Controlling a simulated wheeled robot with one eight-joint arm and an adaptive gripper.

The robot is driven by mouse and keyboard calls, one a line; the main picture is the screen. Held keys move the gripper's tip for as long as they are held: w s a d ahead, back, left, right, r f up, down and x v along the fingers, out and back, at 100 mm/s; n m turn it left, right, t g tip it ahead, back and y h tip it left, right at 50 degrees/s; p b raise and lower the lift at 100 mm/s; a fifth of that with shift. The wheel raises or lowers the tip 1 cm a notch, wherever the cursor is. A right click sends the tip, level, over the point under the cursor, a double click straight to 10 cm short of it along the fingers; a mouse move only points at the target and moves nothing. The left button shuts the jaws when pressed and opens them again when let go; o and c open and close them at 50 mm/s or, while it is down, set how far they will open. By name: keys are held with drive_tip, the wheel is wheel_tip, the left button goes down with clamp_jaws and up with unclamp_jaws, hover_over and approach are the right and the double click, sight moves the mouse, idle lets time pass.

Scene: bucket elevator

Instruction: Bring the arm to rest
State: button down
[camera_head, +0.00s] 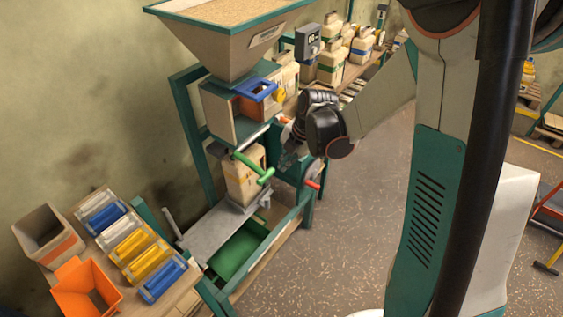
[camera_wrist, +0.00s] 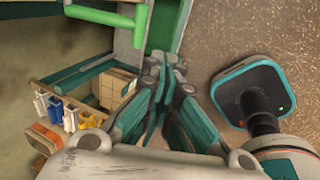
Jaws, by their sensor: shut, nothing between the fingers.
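My gripper (camera_head: 288,160) hangs in front of the filling machine, close to the green handle (camera_head: 258,169) and the right side of the frame. In the wrist view my gripper (camera_wrist: 160,65) has its fingers together, with nothing between them. My arm reaches in from the right and is bent. The green handle also shows in the wrist view (camera_wrist: 105,14), to the upper left of the fingers and apart from them. A filled bag (camera_head: 243,178) stands upright under the machine's spout, left of my gripper.
The hopper (camera_head: 230,35) of grain rises above the machine. A red-handled wheel (camera_head: 312,183) sits right of the gripper.

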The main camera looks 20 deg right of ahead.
drive_tip(key=s+r+m+t+h+b, duration=0.1)
drive_tip(key=s+r+m+t+b, duration=0.15)
drive_tip(key=s+r+m, duration=0.85)
drive_tip(key=s+r+m+t+h+b, duration=0.1)
drive_tip(key=s+m+b, duration=0.1)
drive_tip(key=s+m, duration=0.8)
drive_tip(key=m, duration=0.4)
drive_tip(key=shift+a+r+t+b, duration=0.25)
drive_tip(key=shift+a+t+b, duration=0.1)
drive_tip(key=shift+b, duration=0.05)
